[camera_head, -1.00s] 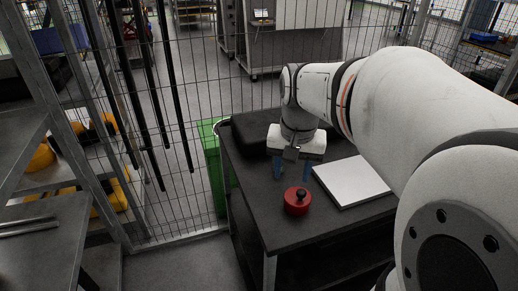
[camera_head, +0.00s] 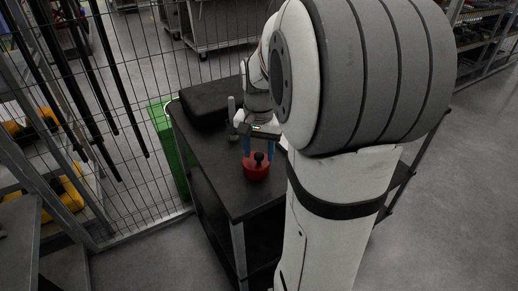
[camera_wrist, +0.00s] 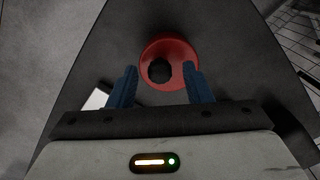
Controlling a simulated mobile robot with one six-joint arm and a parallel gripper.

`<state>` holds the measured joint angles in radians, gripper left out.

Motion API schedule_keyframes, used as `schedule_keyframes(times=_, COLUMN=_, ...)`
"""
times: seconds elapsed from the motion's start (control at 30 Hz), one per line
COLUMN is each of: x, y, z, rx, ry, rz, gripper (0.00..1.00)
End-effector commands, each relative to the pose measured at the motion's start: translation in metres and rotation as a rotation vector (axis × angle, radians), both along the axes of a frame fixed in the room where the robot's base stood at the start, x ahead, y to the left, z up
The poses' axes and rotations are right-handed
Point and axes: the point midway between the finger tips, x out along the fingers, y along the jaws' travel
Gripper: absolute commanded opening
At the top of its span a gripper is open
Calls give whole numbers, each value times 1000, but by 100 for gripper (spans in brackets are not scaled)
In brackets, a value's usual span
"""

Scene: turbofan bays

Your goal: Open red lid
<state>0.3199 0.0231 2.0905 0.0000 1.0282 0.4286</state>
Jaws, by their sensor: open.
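The red lid (camera_head: 257,170) is a round red piece with a black knob (camera_head: 259,157) on top, on the dark table (camera_head: 225,193) near its front corner. What lies under the lid is hidden. My gripper (camera_head: 259,150) is open, its two blue fingers pointing down just behind the knob. In the wrist view the red lid (camera_wrist: 170,50) shows between and beyond the fingertips of my gripper (camera_wrist: 158,80). The black knob (camera_wrist: 159,70) sits between the blue fingertips, with gaps at both sides. I cannot tell the fingers' exact height over the lid.
A black case (camera_head: 211,104) lies at the back of the table, with a small upright grey object (camera_head: 231,112) near it. A white flat piece (camera_wrist: 97,97) shows left of the fingers. A green bin (camera_head: 172,150) and a wire fence (camera_head: 125,120) stand left.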

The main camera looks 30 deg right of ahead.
Motion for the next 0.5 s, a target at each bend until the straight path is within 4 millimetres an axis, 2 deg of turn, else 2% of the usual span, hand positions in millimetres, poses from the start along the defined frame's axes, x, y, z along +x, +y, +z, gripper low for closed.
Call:
schedule_keyframes(times=0.2, x=0, y=0, z=0, rx=0, ry=0, rz=0, gripper=44)
schedule_keyframes(times=0.5, x=0, y=0, z=0, rx=0, ry=0, rz=-1, gripper=20)
